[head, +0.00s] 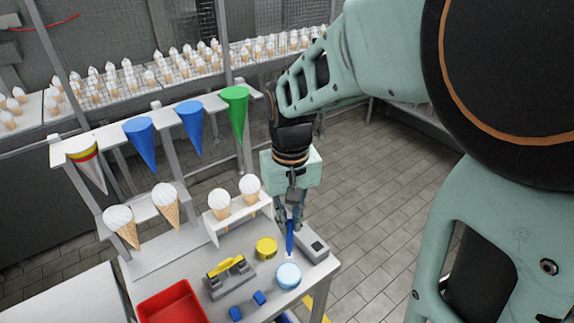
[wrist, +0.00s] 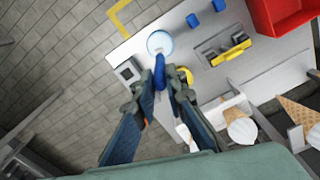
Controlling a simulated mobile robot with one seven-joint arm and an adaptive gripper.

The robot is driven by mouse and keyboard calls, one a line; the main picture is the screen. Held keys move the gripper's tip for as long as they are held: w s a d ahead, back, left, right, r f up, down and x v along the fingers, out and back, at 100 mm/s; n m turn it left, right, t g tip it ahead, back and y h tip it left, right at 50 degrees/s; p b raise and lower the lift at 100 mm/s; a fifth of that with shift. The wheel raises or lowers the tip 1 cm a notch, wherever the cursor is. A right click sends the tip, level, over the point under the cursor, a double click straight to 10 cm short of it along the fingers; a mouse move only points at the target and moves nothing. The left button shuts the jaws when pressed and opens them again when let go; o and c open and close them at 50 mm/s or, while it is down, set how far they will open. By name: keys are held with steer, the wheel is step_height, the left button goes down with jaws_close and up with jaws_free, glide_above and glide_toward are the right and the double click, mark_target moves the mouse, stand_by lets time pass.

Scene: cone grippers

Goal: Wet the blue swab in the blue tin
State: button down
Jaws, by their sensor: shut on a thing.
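My gripper (head: 289,222) is shut on the blue swab (head: 290,240), which points down toward the counter. The blue tin (head: 289,276), round with a pale blue top, stands on the counter just in front of the swab's lower end. In the wrist view my gripper (wrist: 160,98) holds the blue swab (wrist: 160,72), and its far end shows close to the rim of the blue tin (wrist: 160,42). I cannot tell whether the tip is above the tin or touches it.
A yellow tin (head: 266,248) stands left of the swab. A grey rack (head: 229,280) holds a yellow piece. Two small blue blocks (head: 259,297) and a red tray (head: 172,303) are further left. A grey box (head: 315,247) stands right. Ice cream cones (head: 219,203) and hanging coloured cones (head: 190,122) are behind.

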mark_target(290, 240)
steer(key=shift+w+f, duration=0.1)
steer(key=shift+w, duration=0.05)
steer(key=shift+f+b, duration=2.35)
steer(key=shift+f, duration=0.55)
steer(key=shift+f+b, duration=0.4)
steer(key=shift+f, duration=0.15)
steer(key=shift+r+p, duration=2.85)
steer(key=shift+r, duration=0.75)
steer(key=shift+f, duration=0.1)
